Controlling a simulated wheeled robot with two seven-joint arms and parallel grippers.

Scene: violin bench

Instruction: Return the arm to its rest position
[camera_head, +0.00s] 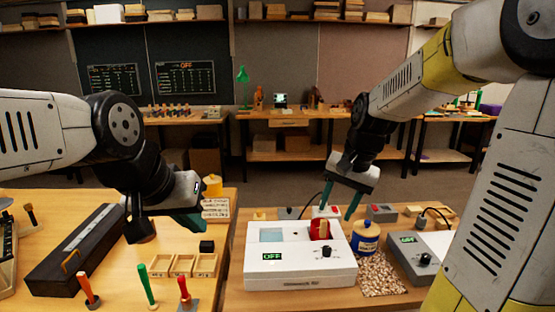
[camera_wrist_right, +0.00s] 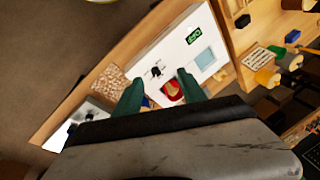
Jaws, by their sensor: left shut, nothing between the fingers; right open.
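My right gripper (camera_head: 337,202) is above the back edge of the white box (camera_head: 300,277), which has a green "OFF" display. Its green fingers are apart with nothing held between them. In the right wrist view the open fingers (camera_wrist_right: 160,90) point toward the white box (camera_wrist_right: 186,45), with a red object (camera_wrist_right: 172,90) seen between them. The red object (camera_head: 320,229) sits in the box's top. My left gripper (camera_head: 190,217) is over the left table near a small black cube (camera_head: 207,246); its green fingers are together and hold nothing.
A blue and yellow jar (camera_head: 365,238) and a granule-covered mat (camera_head: 380,275) are right of the white box. A grey device (camera_head: 418,262) stands further right. A long black case (camera_head: 75,250), wooden trays (camera_head: 182,264) and colored-handled tools (camera_head: 147,284) occupy the left table. A gap separates the tables.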

